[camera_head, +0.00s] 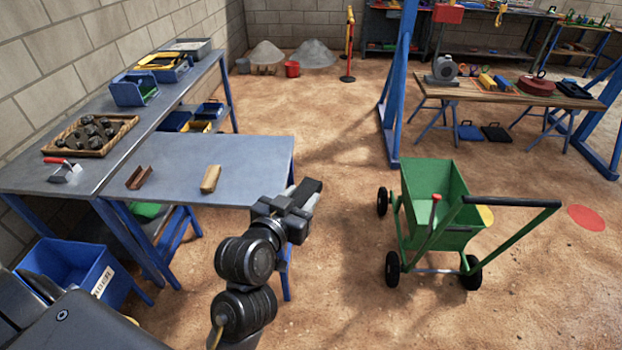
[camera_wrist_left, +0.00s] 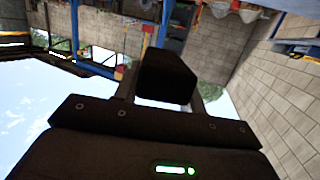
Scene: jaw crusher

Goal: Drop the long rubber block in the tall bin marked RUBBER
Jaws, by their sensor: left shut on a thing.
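My left gripper (camera_head: 298,198) is shut on a dark, nearly black block (camera_head: 313,186), held off the right edge of the near grey table. The wrist view shows the block (camera_wrist_left: 166,78) end-on between the two fingers (camera_wrist_left: 163,92), so its length cannot be judged there. A blue bin (camera_head: 108,287) stands on the floor at the lower left, below the table. It has a white label on its side, of which only the last letters, like "BER", can be read. The gripper and block are well to the right of the bin and apart from it. My right gripper is not in view.
The grey table (camera_head: 245,165) carries a tan block (camera_head: 210,179) and a brown angle piece (camera_head: 139,177). A rock tray (camera_head: 53,149) and trowel (camera_head: 65,172) lie on the bench at left. A green cart (camera_head: 432,185) stands right of my arm. Sandy floor between is clear.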

